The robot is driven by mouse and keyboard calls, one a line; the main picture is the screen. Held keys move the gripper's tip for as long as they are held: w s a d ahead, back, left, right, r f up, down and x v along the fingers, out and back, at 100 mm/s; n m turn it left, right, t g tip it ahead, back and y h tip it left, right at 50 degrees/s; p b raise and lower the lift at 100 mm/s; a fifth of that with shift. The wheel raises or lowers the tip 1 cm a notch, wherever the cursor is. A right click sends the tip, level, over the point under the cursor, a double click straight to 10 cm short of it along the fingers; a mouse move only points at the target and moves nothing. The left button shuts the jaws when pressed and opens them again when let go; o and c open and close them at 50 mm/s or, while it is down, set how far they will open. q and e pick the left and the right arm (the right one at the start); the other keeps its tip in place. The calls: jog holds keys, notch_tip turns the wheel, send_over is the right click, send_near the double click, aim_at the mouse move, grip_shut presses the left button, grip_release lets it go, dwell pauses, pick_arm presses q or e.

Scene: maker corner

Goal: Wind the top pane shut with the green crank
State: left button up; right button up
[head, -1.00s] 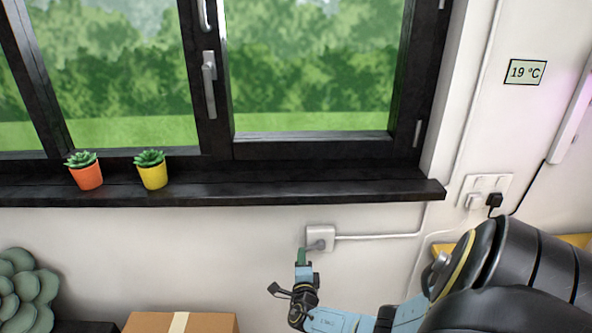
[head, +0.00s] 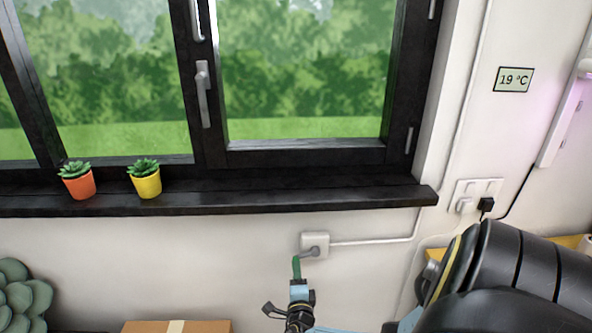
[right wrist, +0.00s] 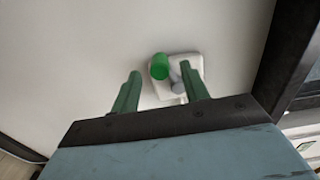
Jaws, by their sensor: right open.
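The green crank knob (right wrist: 159,66) shows in the right wrist view, on a grey crank arm (right wrist: 175,75) in front of a white wall box (right wrist: 189,92). In the head view the wall box (head: 315,243) sits below the sill, with the grey crank arm (head: 311,252) on it; I cannot make out the knob there. My right gripper (head: 297,262) points up at the box from below. Its open dark green fingers (right wrist: 161,71) appear either side of the knob; I cannot tell whether they touch it. The top pane and my left gripper are out of view.
The dark window sill (head: 250,200) juts out above the box. An orange pot (head: 79,187) and a yellow pot (head: 148,185) stand on it. A white conduit (head: 375,241) runs right from the box. A cardboard box (head: 200,327) stands below.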

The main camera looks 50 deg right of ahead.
jog(key=p+v, duration=0.1)
jog(key=v, duration=0.9)
jog(key=shift+d, duration=0.1)
